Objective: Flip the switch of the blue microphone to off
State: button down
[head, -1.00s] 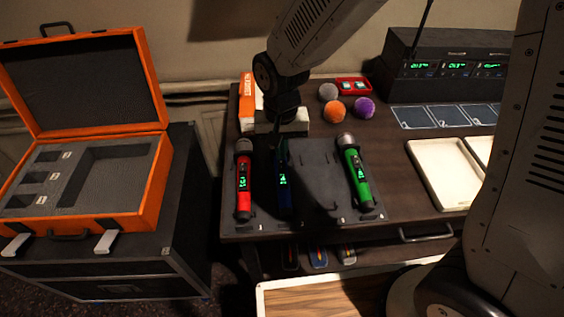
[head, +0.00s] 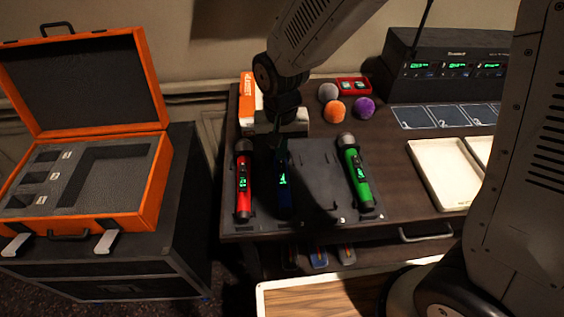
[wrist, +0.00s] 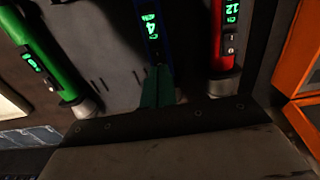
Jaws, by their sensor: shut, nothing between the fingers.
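The blue microphone (head: 284,185) lies on the dark mat between the red microphone (head: 243,180) and the green microphone (head: 357,172). It is mostly in shadow, and its green display is lit. In the wrist view the blue microphone (wrist: 153,28) shows its display, with part of its body behind my fingers. My gripper (head: 280,146) points down over its upper end, fingers shut and empty. In the wrist view the shut fingertips (wrist: 158,68) overlap the body just past the display; I cannot tell if they touch. The blue microphone's switch is not clearly visible.
An open orange case (head: 150,195) stands at the left. Coloured foam balls (head: 335,111), a red box (head: 354,86) and a receiver (head: 447,60) stand at the back. A white tray (head: 446,174) is at the right. The mat between the blue and green microphones is bare.

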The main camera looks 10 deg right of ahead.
aim_at(282, 163)
jog(key=shift+f, duration=0.85)
dwell(0.3)
jog(key=shift+r, duration=3.55)
jog(key=shift+s+d+n, duration=0.15)
jog(key=shift+s+n, duration=0.05)
jog(key=shift+n, duration=0.1)
jog(key=s+d+r, duration=0.7)
jog(key=s+d, duration=0.2)
jog(key=d, duration=0.1)
jog(key=s+d+r+t, duration=0.1)
jog(key=s+d+r, duration=0.6)
jog(key=s+d, duration=0.3)
jog(key=shift+d, duration=0.3)
